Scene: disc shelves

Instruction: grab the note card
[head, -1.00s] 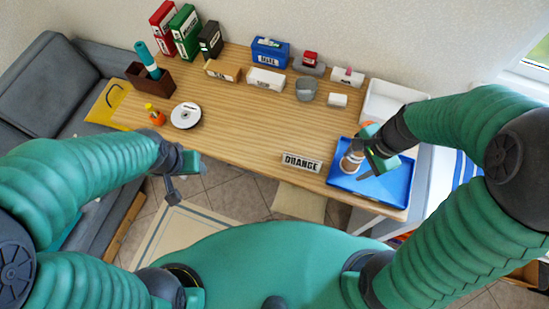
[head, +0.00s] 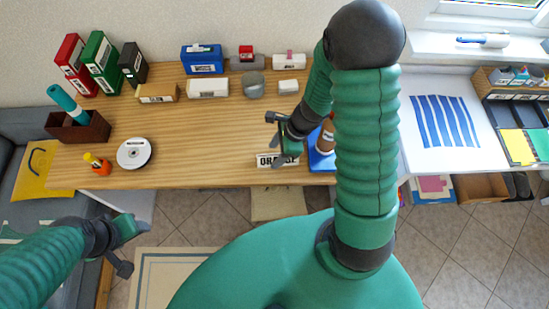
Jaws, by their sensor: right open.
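No object in the head view is clearly marked as the note card. A white lettered sign (head: 277,160), reading roughly ORANGE, stands at the table's front edge. Yellow (head: 517,146) and green (head: 540,142) cards lie in a dark tray at the far right, and a pink card (head: 433,184) lies lower, right of my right arm. My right gripper (head: 276,138) is open and empty, its fingers pointing left just above the sign; contact cannot be told. My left gripper (head: 128,246) is in front of the table, away from the cards; its jaw opening is unclear.
A blue tray (head: 318,160) with a brown bottle (head: 327,135) is partly hidden by my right arm. Boxes line the wooden table's (head: 200,130) back. A disc stack (head: 134,153) stands at left. A blue-striped sheet (head: 445,122) lies on the white right-hand surface. The table's middle is clear.

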